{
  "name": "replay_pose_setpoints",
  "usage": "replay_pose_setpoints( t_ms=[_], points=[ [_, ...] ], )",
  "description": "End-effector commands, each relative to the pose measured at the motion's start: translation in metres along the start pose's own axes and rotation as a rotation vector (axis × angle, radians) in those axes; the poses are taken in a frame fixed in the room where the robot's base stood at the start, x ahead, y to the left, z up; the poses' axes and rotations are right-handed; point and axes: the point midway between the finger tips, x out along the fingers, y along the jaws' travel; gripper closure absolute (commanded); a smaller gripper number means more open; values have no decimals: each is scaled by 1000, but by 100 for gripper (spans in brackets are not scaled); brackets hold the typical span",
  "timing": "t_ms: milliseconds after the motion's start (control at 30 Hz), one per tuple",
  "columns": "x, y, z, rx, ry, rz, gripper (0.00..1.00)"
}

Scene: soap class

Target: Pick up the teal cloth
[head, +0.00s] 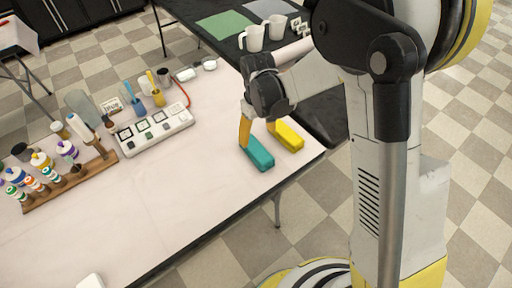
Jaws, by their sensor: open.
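The teal cloth (258,154) looks like a folded, block-like piece and lies flat near the right front corner of the pale table. My gripper (257,138) reaches down from the upper right with its orange fingers apart. Its left finger comes down at the far left end of the teal cloth. The other finger is close to the yellow piece. The gripper hides part of the space between the two pieces, and I cannot tell whether a finger touches the cloth. Nothing is seen held.
A yellow block-like piece (287,136) lies just right of the teal cloth. A white tray with swatches (155,132) and a wooden rack of bottles (70,182) stand to the left. White mugs (253,38) stand on a dark table behind. The pale tabletop (165,205) is clear in front.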

Motion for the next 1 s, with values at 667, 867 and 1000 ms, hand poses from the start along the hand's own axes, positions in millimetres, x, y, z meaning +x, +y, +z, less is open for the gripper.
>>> replay_pose_setpoints(
  t_ms=[667, 867, 1000],
  points=[
    [95, -1, -5, 2, 2, 2, 22],
    [97, -1, -5, 2, 3, 2, 22],
    [96, -1, -5, 2, 3, 2, 49]
  ],
)
